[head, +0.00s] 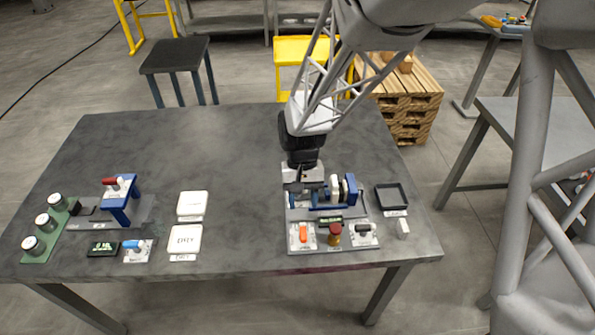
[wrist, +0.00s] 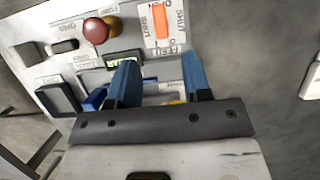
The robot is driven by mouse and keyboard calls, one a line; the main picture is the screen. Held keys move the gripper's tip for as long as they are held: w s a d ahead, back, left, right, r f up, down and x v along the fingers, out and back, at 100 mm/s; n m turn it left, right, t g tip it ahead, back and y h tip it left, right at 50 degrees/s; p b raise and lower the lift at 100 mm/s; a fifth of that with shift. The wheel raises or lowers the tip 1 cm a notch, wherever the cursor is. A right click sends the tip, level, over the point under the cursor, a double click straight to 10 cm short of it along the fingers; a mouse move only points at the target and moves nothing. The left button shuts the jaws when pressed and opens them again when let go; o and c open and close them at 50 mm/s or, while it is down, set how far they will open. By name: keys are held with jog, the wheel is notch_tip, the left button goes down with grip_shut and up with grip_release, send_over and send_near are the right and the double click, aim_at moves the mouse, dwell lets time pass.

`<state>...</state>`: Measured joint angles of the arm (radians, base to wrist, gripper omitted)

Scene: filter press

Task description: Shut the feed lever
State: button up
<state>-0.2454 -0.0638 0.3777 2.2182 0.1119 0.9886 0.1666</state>
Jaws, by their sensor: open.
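The feed lever (head: 302,234) is a small orange handle on a white plate at the front left of the press board. In the wrist view the orange lever (wrist: 160,20) stands near the top, with printed labels around it, one reading FEED. My gripper (head: 303,185) is above the board's back left part, behind the lever in the head view. In the wrist view my gripper's two blue fingers (wrist: 160,76) are apart with nothing held between them, and the lever lies beyond their tips, untouched.
The press board (head: 345,246) also carries a red knob (head: 335,230), a black-handled switch (head: 362,230), a small display (wrist: 124,59) and blue and white press plates (head: 348,188). A black tray (head: 391,196) stands to its right. White pads (head: 185,239) lie left, with clear table between.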

aim_at(303, 229)
jog(key=shift+a+f, duration=0.1)
jog(key=shift+f, duration=0.15)
jog(key=shift+x, duration=3.85)
grip_shut()
